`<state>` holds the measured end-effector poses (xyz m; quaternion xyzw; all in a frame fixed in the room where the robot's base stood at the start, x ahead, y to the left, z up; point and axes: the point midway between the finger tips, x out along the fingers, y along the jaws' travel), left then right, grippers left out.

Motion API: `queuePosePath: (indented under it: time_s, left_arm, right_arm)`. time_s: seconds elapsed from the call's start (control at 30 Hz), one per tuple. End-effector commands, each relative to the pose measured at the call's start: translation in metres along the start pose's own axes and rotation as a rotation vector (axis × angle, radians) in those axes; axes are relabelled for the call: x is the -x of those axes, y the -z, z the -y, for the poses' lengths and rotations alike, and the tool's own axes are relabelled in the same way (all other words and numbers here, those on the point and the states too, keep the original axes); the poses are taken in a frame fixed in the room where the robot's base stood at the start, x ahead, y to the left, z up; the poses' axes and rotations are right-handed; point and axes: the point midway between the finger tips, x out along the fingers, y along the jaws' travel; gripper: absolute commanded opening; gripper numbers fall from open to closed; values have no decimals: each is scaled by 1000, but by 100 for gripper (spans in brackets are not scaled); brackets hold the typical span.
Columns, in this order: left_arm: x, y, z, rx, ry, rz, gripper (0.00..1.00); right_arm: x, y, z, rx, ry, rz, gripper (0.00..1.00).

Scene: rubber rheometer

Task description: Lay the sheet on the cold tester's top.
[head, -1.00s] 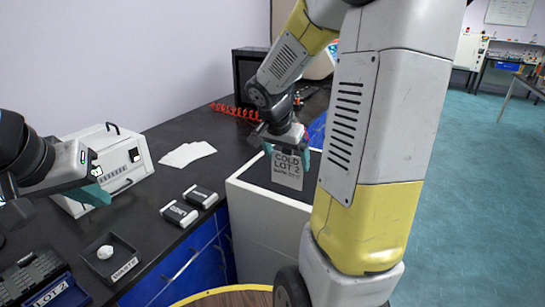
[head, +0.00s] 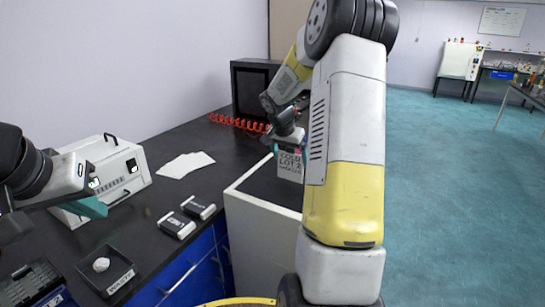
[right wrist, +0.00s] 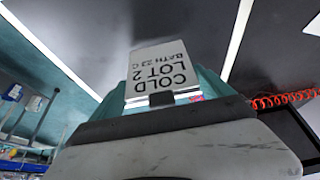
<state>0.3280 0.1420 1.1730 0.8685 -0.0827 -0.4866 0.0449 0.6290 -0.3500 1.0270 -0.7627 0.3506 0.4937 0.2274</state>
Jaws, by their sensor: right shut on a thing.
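A white sheet (head: 290,167) printed "COLD LOT 2" hangs upright from my right gripper (head: 289,150). The right gripper is shut on it, and its teal fingers show at the sheet's sides. In the right wrist view the sheet (right wrist: 160,70) also reads "BATH 22 C". A white cabinet with a dark top (head: 262,183) stands below and in front of the sheet; I cannot tell whether it is the cold tester. The sheet appears held above that top, partly beside my arm. My left gripper (head: 92,206) is at the left, away from the sheet; its opening is unclear.
A white machine (head: 110,172) and loose white sheets (head: 185,164) lie on the black bench. A waste tray (head: 107,270) holds a white lump. A red coiled hose (head: 238,122) runs behind. Teal floor is clear at right.

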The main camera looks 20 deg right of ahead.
Motion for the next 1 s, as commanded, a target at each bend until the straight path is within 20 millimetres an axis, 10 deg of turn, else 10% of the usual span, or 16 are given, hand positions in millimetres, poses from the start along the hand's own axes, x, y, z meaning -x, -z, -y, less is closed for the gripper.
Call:
queuePosePath:
  time_s: [0.47,0.5,0.53,1.0]
  left_arm:
    - [0,0,0,0,0,0,0]
    - [0,0,0,0,0,0,0]
    - [0,0,0,0,0,0,0]
    - [0,0,0,0,0,0,0]
  right_arm:
    - [-12,-6,0,-1,0,0,52]
    - [-13,-6,0,-1,0,0,92]
    - [-12,-6,0,-1,0,0,98]
    - [12,-3,1,-2,3,-3,100]
